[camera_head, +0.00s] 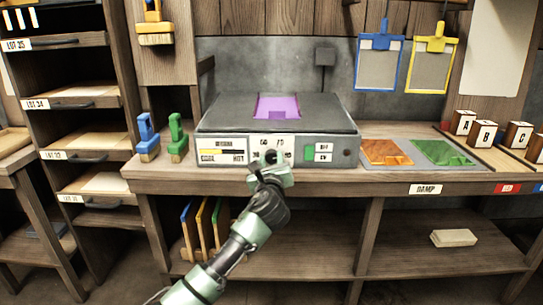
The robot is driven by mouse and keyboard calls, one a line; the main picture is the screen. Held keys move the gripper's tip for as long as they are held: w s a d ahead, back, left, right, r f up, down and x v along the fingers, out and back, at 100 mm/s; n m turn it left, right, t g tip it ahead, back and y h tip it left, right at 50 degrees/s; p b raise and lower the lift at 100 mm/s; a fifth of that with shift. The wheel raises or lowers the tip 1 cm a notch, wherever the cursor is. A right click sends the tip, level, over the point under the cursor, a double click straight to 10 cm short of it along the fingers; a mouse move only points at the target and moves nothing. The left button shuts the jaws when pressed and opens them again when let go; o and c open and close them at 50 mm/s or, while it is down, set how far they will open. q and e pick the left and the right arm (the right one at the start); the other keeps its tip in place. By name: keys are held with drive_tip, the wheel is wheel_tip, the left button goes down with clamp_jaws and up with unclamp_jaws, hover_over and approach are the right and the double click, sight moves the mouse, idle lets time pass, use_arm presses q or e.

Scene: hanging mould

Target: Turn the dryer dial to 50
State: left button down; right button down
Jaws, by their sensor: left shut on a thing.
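The dryer (213,119) is a grey box with a dark top on the bench, with a purple sheet (278,106) on top. Its dial (271,156) is on the middle of the front panel, below a white label with small, blurred numbers. My left gripper (270,165) is at the dial, shut on it, and covers most of it. The dial's pointer and exact setting are hidden. My right gripper is not in view.
Blue (147,136) and green (177,138) handled tools stand left of the dryer. Orange (385,152) and green (442,152) sheets lie to its right, near lettered blocks (490,130). Blue (380,65) and yellow (432,62) frames hang above. Space before the bench looks free.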

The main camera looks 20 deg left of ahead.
use_arm(q)
drive_tip(key=n+p, duration=0.1)
drive_tip(key=n, duration=0.3)
drive_tip(key=shift+n+p, duration=0.3)
drive_tip(key=shift+n, duration=0.1)
drive_tip(key=shift+f+n, duration=0.15)
drive_tip(key=shift+n, duration=1.65)
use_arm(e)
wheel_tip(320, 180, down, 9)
use_arm(q)
drive_tip(key=n, duration=0.3)
drive_tip(key=shift+s+a+f+n, duration=0.1)
drive_tip(key=shift+f+n, duration=0.05)
drive_tip(key=shift+n, duration=1.05)
drive_tip(key=shift+f+n+b, duration=0.1)
drive_tip(key=shift+n+b, duration=0.25)
drive_tip(key=shift+n, duration=0.55)
drive_tip(key=shift+n+b, duration=0.55)
drive_tip(key=shift+n, duration=2.05)
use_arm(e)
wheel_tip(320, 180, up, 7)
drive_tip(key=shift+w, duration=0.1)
use_arm(q)
drive_tip(key=c, duration=0.9)
unclamp_jaws()
drive_tip(key=shift+c, duration=0.2)
